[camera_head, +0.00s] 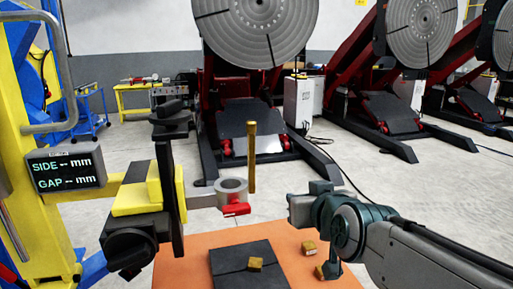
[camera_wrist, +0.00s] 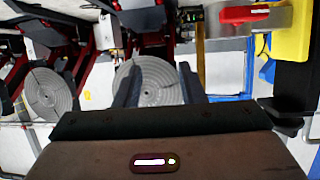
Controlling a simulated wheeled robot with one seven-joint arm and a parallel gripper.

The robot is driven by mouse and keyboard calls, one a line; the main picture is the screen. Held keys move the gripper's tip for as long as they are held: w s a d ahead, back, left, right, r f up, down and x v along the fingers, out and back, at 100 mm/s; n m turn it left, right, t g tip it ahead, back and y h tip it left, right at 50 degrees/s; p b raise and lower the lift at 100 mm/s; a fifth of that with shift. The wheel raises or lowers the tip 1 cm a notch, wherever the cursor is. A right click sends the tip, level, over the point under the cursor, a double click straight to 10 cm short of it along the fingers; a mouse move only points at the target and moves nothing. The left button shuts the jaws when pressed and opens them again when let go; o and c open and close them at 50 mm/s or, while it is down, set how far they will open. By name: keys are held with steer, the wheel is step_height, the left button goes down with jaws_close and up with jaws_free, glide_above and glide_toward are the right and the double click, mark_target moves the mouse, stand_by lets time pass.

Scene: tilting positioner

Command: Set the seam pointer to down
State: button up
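A brass-coloured rod (camera_head: 252,157), which looks like the seam pointer, stands upright with its upper end free. Its lower end is beside a grey ring holder (camera_head: 231,186) with a red lever (camera_head: 236,209); the exact joint cannot be told. The red lever also shows in the wrist view (camera_wrist: 245,15), which is upside down, along with a yellow bar (camera_wrist: 200,55) that may be the rod. My gripper (camera_head: 298,207) is right of the rod and lower, apart from it. In the wrist view its two dark fingers (camera_wrist: 158,84) are spread with nothing between them.
A display (camera_head: 65,170) reads SIDE and GAP with dashes. A yellow and black arm (camera_head: 140,197) carries the holder. Below is an orange table (camera_head: 185,270) with a dark plate (camera_head: 230,262) and small brass blocks (camera_head: 308,247). Large positioners (camera_head: 255,30) stand behind.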

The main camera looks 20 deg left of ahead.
mark_target(252, 138)
steer(key=a+r+n+t+y+b, duration=0.1)
steer(key=a+r+t+y, duration=0.2)
steer(key=a+r, duration=0.5)
steer(key=p+x, duration=0.2)
steer(key=x, duration=1.1)
steer(key=shift+w+f, duration=0.15)
steer(key=shift+w, duration=0.1)
jaws_close()
